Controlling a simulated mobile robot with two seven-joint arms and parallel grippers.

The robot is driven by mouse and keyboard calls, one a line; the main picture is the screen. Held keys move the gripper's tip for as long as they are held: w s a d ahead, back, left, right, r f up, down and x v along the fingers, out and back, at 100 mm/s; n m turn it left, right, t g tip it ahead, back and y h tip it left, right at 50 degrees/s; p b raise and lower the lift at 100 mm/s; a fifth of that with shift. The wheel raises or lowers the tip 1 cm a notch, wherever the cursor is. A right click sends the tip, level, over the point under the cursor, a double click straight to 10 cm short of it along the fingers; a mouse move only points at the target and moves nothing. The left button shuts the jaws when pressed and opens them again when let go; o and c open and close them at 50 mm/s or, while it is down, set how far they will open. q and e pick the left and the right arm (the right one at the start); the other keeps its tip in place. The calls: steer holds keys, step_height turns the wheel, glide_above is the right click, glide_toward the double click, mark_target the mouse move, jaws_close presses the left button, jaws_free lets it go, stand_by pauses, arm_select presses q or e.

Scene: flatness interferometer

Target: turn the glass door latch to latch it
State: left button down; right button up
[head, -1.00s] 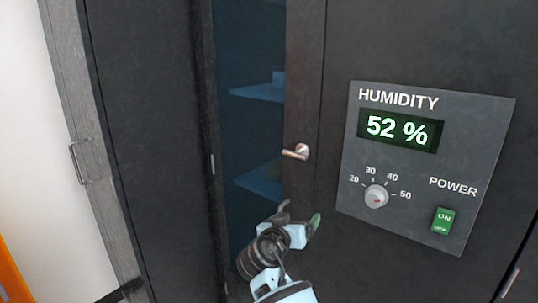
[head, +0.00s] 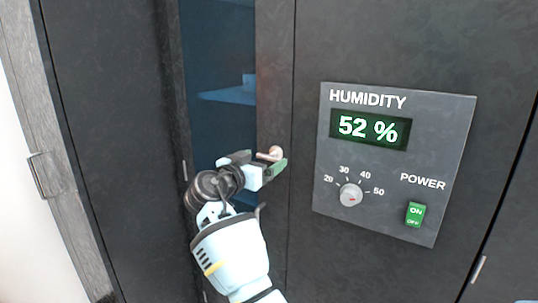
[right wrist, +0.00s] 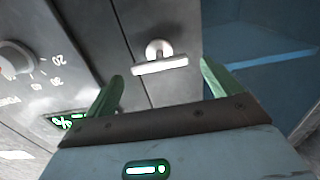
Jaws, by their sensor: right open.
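The glass door latch (head: 271,154) is a small metal lever on a round boss, on the dark frame strip right of the glass (head: 218,120). Its lever lies about level and points left in the head view. My right gripper (head: 258,164) is open and empty, close in front of the latch, and partly covers it in the head view. In the right wrist view the latch lever (right wrist: 160,65) lies just ahead, in line with the gap between the green fingertips. I cannot tell whether the tips reach past it. My left gripper is not in view.
Right of the latch is a grey panel (head: 330,195) with a humidity display (head: 370,129) reading 52 %, a dial (head: 350,195) and a green power switch (head: 415,214). A shelf (head: 230,95) shows behind the glass. A handle (head: 40,175) is at far left.

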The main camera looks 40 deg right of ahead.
mark_target(267, 157)
steer(key=shift+x, duration=1.8)
